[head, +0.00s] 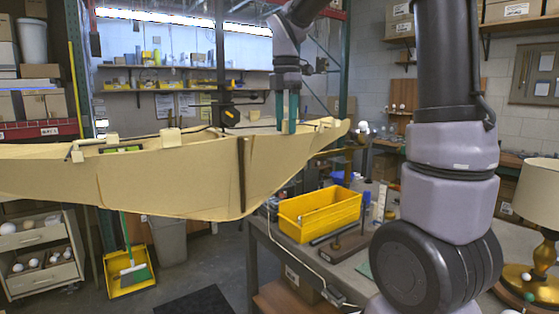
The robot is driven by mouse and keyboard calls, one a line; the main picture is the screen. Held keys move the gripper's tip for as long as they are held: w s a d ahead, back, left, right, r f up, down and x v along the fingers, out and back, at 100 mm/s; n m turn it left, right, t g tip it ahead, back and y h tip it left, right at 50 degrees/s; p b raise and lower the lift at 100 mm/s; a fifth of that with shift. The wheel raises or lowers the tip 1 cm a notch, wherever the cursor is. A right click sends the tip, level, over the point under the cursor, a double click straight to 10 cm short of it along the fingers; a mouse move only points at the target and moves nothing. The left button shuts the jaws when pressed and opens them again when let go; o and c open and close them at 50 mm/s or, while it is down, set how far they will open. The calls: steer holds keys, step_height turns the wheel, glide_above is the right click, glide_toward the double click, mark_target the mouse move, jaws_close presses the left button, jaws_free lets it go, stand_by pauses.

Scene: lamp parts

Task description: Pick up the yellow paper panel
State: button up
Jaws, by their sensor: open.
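The yellow paper panel (180,182) is a large, pale yellow, curved sheet form in the head view. It stretches from the left edge to right of the middle, with a pointed right end and small tabs along its upper rim. My gripper (286,130) points down from above at the panel's right part. Its two teal fingers are apart, with their tips at the upper rim. I cannot tell whether they touch the panel or straddle its edge.
A workbench (382,263) stands at the right with a yellow bin (319,213) on it. A lamp with a cream shade (537,192) and brass base (530,287) stands at the far right. Drawers (38,250) and a green broom (131,265) are at the lower left.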

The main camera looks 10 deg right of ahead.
steer(key=shift+f, duration=0.1)
steer(key=shift+c, duration=0.3)
jaws_close()
stand_by(1.1)
